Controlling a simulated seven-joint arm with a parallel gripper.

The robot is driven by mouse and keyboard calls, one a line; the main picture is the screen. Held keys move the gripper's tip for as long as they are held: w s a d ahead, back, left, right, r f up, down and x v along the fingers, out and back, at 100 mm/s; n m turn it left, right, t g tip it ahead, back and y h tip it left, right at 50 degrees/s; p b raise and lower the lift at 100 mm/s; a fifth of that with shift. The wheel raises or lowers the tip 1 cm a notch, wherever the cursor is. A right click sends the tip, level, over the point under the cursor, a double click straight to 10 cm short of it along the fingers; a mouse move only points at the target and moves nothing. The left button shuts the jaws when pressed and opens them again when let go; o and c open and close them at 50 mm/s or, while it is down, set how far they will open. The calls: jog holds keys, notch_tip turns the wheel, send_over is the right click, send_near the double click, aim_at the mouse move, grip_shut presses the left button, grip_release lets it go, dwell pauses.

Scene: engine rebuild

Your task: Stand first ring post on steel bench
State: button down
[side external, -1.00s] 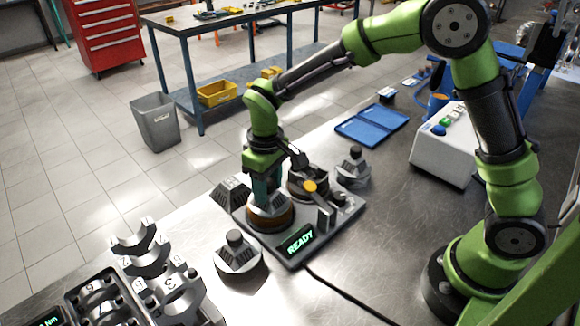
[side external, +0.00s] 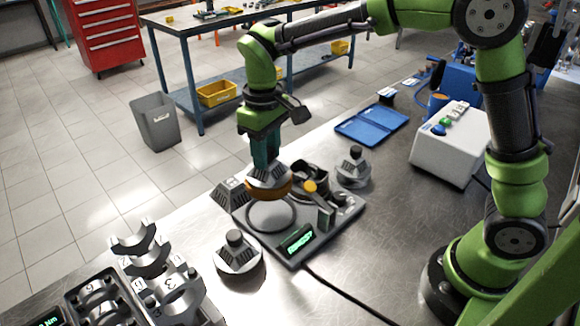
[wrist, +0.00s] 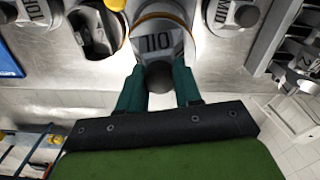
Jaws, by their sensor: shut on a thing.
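My gripper (side external: 266,163) is shut on a grey ring post (side external: 268,178) with a brown-gold ring round its base. The post hangs roughly upright just above the round pad (side external: 270,214) of a dark fixture (side external: 300,258). In the wrist view the held post (wrist: 166,40) is marked something like "OIL", with its black knob between my green fingers. Two similar knobbed posts stand on the steel bench (side external: 345,270): one in front of the fixture (side external: 238,254), one behind it at right (side external: 353,168). The post's underside is hidden.
A grey block (side external: 227,193) is left of the fixture; a dark ring-shaped part (side external: 309,180) and a yellow-topped lever (side external: 310,187) are on its far side. Bearing caps (side external: 165,285) stand front left. A blue tray (side external: 372,124) and white button box (side external: 452,145) are behind.

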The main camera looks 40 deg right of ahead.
jog(key=w+d+m, duration=0.3)
jog(key=w+d, duration=0.8)
jog(key=w, duration=0.1)
notch_tip(320, 180, down, 10)
jog(key=shift+w+d+r, duration=0.15)
jog(key=shift+d, duration=0.2)
jog(key=c, duration=0.8)
grip_release()
jog(key=shift+f, duration=0.2)
